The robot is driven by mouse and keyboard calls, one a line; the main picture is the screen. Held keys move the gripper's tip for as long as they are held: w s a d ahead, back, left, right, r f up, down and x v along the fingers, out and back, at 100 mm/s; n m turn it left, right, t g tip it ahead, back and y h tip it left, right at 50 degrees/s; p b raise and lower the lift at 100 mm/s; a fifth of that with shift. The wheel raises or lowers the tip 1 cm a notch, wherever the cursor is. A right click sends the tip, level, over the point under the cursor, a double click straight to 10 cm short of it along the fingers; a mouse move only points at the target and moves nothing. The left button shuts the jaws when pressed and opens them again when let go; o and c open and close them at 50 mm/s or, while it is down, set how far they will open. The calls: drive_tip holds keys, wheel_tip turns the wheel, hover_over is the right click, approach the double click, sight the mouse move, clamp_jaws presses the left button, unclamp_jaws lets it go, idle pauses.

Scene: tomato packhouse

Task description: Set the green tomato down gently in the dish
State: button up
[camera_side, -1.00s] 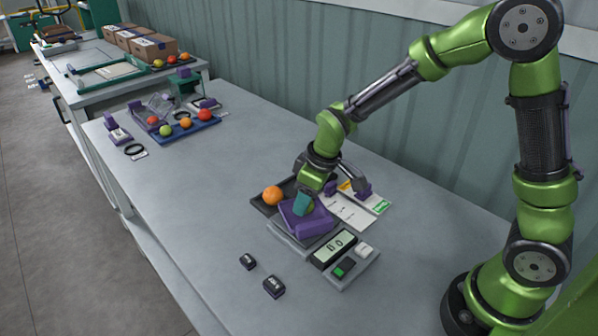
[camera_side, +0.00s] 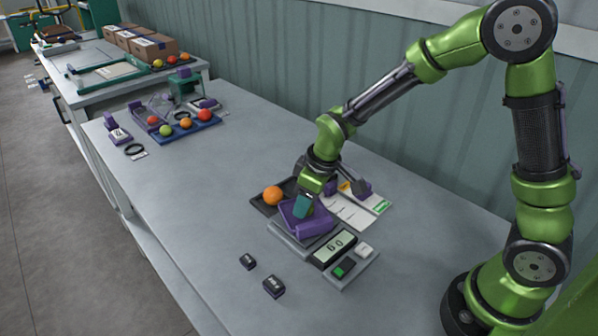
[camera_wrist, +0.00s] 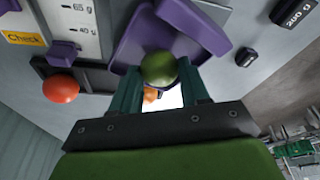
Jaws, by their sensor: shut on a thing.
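My gripper (camera_wrist: 159,92) is shut on the green tomato (camera_wrist: 158,68), which sits between its two teal fingers in the wrist view. The purple dish (camera_wrist: 131,52) lies behind the tomato there. In the side view my gripper (camera_side: 304,206) points down into the purple dish (camera_side: 318,232), which stands on the grey scale (camera_side: 293,243). The fingers hide the tomato in that view. I cannot tell whether the tomato touches the dish floor.
An orange-red tomato (camera_side: 273,195) lies in a dark tray just left of the dish. The scale's display (camera_side: 335,247) stands in front. Two small dark weights (camera_side: 274,287) are nearer the table edge. A blue tray (camera_side: 207,129) with several tomatoes is farther back.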

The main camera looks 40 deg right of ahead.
drive_tip(key=shift+f, duration=0.25)
drive_tip(key=o, duration=0.8)
drive_tip(key=shift+c, duration=1.4)
drive_tip(key=shift+r, duration=3.55)
drive_tip(key=s+d+r+m+t, duration=0.2)
drive_tip(key=s+r+m, duration=0.2)
drive_tip(key=s, duration=0.4)
drive_tip(key=s+d+r+m+t, duration=0.2)
drive_tip(key=s+r+m, duration=0.2)
drive_tip(key=s+r, duration=0.3)
drive_tip(key=shift+s+r+y, duration=0.25)
drive_tip(key=shift+s+y, duration=0.15)
drive_tip(key=shift+s, duration=0.6)
